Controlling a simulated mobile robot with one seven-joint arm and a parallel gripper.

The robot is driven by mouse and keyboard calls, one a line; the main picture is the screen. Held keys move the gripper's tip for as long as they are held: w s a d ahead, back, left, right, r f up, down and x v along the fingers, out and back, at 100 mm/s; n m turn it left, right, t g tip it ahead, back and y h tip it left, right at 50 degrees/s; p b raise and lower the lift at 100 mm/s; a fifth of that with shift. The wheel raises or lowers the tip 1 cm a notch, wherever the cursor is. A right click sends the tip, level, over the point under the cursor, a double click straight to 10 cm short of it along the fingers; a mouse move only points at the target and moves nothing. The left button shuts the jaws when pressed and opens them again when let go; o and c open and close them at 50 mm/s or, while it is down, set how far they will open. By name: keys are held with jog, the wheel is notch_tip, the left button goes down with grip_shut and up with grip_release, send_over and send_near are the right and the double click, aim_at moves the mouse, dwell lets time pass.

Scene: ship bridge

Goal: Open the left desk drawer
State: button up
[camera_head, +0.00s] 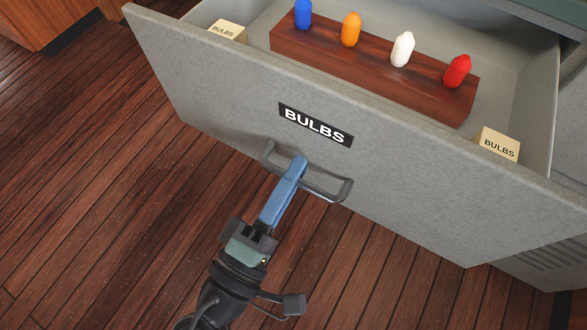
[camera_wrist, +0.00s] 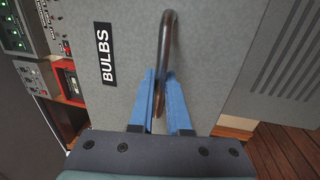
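The grey desk drawer (camera_head: 210,95) is pulled out, with its inside showing in the head view. Its front bears a black "BULBS" label (camera_head: 315,124), which also shows in the wrist view (camera_wrist: 105,54). A metal bar handle (camera_head: 338,192) sits below the label. My gripper (camera_head: 297,165) reaches the handle from below with its blue fingers. In the wrist view the handle (camera_wrist: 167,35) runs between the two fingers (camera_wrist: 161,85), which are closed around it.
Inside the drawer a brown wooden block (camera_head: 360,72) holds blue, orange, white and red bulbs. Small cream "BULBS" boxes stand at the left (camera_head: 228,31) and right (camera_head: 498,144). The wooden floor (camera_head: 90,160) in front is clear. A wooden cabinet (camera_head: 50,20) stands at upper left.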

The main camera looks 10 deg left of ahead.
jog(key=shift+o, duration=0.8)
jog(key=p+v, duration=0.1)
jog(key=v, duration=1.2)
